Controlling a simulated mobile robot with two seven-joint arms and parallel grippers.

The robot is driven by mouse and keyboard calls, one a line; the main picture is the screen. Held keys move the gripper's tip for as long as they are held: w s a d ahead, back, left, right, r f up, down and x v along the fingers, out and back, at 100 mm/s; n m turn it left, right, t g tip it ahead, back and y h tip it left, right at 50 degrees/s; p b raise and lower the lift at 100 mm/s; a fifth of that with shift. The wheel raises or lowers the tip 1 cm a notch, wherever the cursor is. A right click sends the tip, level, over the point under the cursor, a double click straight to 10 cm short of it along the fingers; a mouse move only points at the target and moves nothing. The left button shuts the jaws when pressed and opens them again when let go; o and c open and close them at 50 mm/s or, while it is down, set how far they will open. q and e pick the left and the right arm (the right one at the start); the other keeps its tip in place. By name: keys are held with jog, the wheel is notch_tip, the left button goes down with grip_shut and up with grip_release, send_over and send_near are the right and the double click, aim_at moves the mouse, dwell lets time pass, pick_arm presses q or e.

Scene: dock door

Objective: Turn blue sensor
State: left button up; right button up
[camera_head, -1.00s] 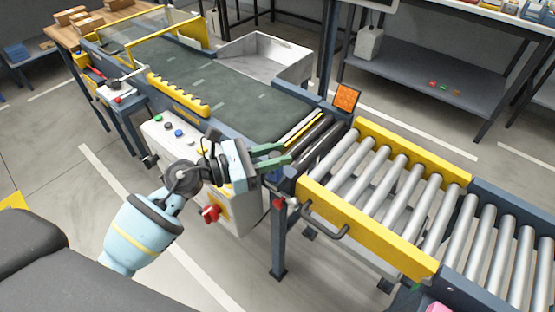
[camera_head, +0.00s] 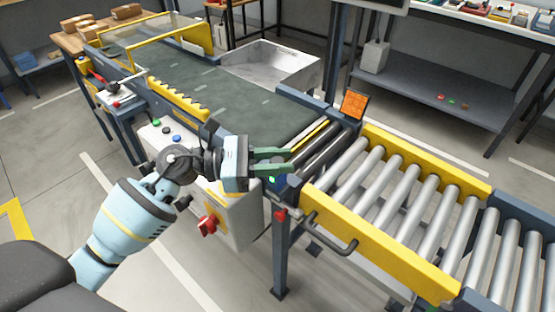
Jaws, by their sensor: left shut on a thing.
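My left gripper (camera_head: 288,160) reaches in from the left to the side of the conveyor, where the belt meets the rollers. Its two green fingers point right and are shut on the blue sensor. Only a small dark blue part of the blue sensor (camera_head: 282,182) shows, just under the fingers, with a small green light lit beside it. The rest of the sensor is hidden by the fingers, so I cannot tell its exact angle. My right gripper is not in view.
A yellow-railed roller conveyor (camera_head: 378,250) with a dark handle lies to the right. A control box with a red switch (camera_head: 208,226) stands below my left gripper. An orange panel (camera_head: 353,104) rises behind. The dark belt (camera_head: 225,97) is empty.

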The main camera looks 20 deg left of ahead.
pick_arm(q)
jog(key=o, duration=0.9)
jog(key=shift+o, duration=0.2)
jog(key=b+v, duration=0.1)
jog(key=v, duration=0.6)
jog(key=shift+s+a, duration=0.2)
jog(key=shift+a, duration=0.15)
